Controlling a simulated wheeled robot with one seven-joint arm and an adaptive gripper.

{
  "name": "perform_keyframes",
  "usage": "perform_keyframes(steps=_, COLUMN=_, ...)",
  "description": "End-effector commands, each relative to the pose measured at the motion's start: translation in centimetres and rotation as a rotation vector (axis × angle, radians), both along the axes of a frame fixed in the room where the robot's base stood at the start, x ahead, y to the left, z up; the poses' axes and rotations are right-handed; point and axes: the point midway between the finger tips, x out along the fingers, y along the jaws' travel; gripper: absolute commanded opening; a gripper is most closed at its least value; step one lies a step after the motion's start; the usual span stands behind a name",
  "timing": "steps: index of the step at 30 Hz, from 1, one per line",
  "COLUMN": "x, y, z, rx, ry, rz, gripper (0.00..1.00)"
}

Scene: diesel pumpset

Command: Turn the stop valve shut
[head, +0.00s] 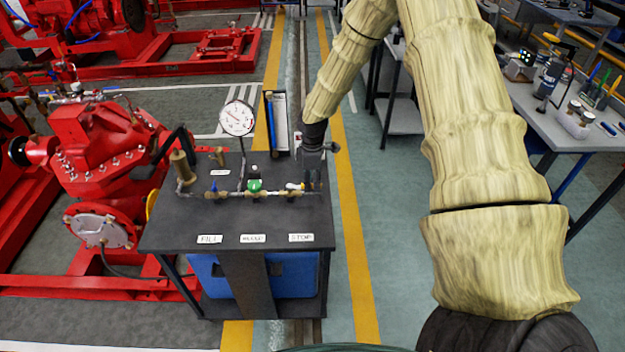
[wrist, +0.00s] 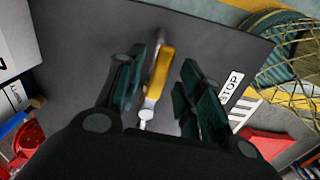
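The stop valve is at the right end of the brass pipe line on the dark bench. Its yellow lever (wrist: 161,72) shows in the wrist view, with a pale fitting (wrist: 146,114) at its lower end. The STOP label (wrist: 231,85) is to its right there; it also shows on the bench in the head view (head: 301,238). My gripper (wrist: 163,88) is open, one finger on each side of the lever, with a gap to the right finger. I cannot tell if the left finger touches it. In the head view my gripper (head: 312,182) partly hides the valve (head: 293,186).
The green valve handle (head: 254,185) and the blue valve handle (head: 215,188) are to the left on the same line. A pressure gauge (head: 237,118) rises behind them. A red pump (head: 100,145) stands left of the bench (head: 180,238). Floor right of the bench is clear.

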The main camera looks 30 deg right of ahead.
Motion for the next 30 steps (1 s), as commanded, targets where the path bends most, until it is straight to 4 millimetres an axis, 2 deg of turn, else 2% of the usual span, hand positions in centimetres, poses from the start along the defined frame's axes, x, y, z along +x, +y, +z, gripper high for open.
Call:
perform_keyframes(steps=14, x=0.0, y=-0.03, z=-0.74, rx=-0.001, ry=-0.001, rz=0.0, gripper=0.38)
perform_keyframes(steps=20, x=0.0, y=-0.04, z=-0.72, rx=-0.001, ry=-0.001, rz=0.0, gripper=0.01)
perform_keyframes(steps=30, x=-0.06, y=0.03, z=-0.7, rx=-0.001, ry=-0.001, rz=-0.009, gripper=0.0)
